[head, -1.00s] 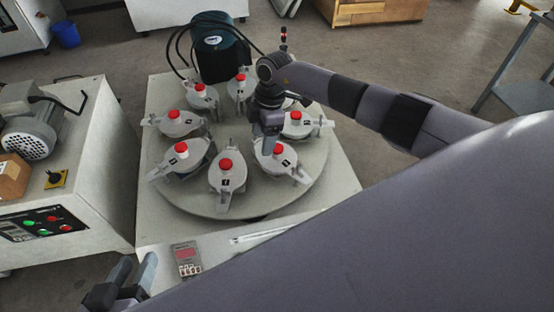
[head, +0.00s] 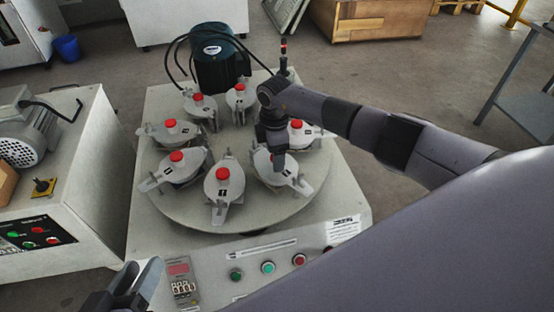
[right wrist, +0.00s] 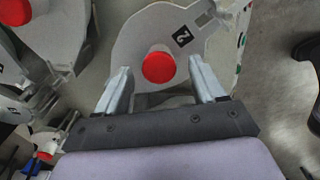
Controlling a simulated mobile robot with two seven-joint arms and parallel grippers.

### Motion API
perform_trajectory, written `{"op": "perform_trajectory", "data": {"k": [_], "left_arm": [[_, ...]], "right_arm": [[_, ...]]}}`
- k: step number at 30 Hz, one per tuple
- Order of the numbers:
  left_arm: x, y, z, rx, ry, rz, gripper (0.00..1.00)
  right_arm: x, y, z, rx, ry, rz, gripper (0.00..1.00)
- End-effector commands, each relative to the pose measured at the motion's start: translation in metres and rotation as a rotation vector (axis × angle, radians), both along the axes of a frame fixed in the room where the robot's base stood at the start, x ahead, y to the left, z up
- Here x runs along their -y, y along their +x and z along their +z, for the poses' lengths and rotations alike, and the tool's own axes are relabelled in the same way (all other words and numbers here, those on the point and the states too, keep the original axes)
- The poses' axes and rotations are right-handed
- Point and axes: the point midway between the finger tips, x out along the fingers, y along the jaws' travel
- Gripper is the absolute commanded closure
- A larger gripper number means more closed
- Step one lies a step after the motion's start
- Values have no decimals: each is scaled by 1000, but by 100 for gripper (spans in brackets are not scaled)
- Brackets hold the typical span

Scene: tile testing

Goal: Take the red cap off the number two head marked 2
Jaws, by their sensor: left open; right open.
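The number two head (head: 293,179) is a grey, flat-bodied unit on the round turntable (head: 185,219). The right wrist view shows its black "2" label (right wrist: 183,37) and its round red cap (right wrist: 158,67). My right gripper (right wrist: 161,72) is open there, one finger on each side of the cap in the picture; I cannot tell whether they touch it. In the head view my right gripper (head: 278,163) is above this head and hides the cap. My left gripper (head: 142,275) is open and empty at the lower left, away from the turntable.
Several similar red-capped heads ring the turntable, including one in front (head: 224,189) close to the left. A dark green motor (head: 218,65) with black hoses stands behind. A control panel with buttons (head: 268,267) lies in front, and another machine (head: 80,190) at the left.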

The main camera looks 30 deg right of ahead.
Motion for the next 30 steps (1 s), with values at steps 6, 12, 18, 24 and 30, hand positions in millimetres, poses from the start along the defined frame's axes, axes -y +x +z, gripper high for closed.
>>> {"op": "perform_trajectory", "data": {"k": [6,12,18,24,30], "left_arm": [[0,0,0,1,1,0,57],[0,0,1,1,0,0,57],[-1,0,5,3,7,2,57],[-10,-1,10,-6,62,22,57],[-28,-8,10,-12,176,56,57]], "right_arm": [[0,0,1,0,1,0,86],[0,0,1,1,1,0,90],[0,1,9,2,1,0,90],[0,1,50,5,1,1,90],[1,1,109,4,0,1,90]]}}
